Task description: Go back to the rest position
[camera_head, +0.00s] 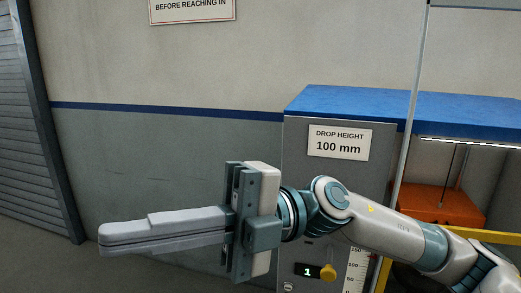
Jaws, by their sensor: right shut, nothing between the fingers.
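My right arm comes in from the right edge of the head view and reaches across to the left. My right gripper (103,238) is at the lower left of the view, its two long grey fingers pressed together and pointing left. It is shut with nothing between the fingers. It is in front of the grey wall, apart from any object. My left gripper is not in view.
A grey machine with a blue top (330,100) stands behind my right arm, with a drop height sign (339,142) and a yellow knob (328,271). An orange block (440,203) sits inside its lit bay. A ribbed shutter (28,130) is at the left.

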